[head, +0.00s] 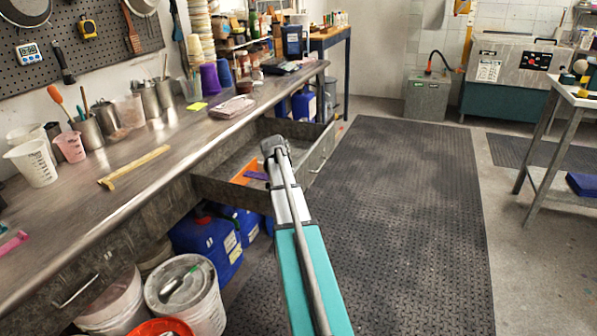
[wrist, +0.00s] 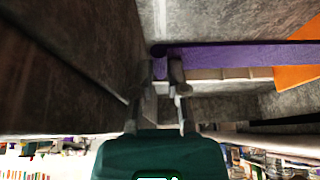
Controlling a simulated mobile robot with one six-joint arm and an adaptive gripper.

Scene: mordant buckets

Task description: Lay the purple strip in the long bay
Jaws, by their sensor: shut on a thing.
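The purple strip (wrist: 225,55) runs from my gripper towards the right in the wrist view. In the head view a short purple piece of it (head: 257,175) shows inside the open drawer (head: 319,158), left of my arm. My gripper (wrist: 167,75) is shut on the strip near its left end. In the head view my wrist hides the fingers. An orange piece (wrist: 298,62) lies by the strip's far end; it also shows in the drawer (head: 246,171). A pale divider or edge (wrist: 232,77) runs alongside the strip. I cannot tell which bay is the long one.
The metal bench (head: 165,165) runs above and left of the drawer, with a wooden stick (head: 135,166), jugs and cups on it. Blue canisters (head: 207,245) and white buckets (head: 190,292) stand below. The dark floor mat (head: 400,220) at right is clear.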

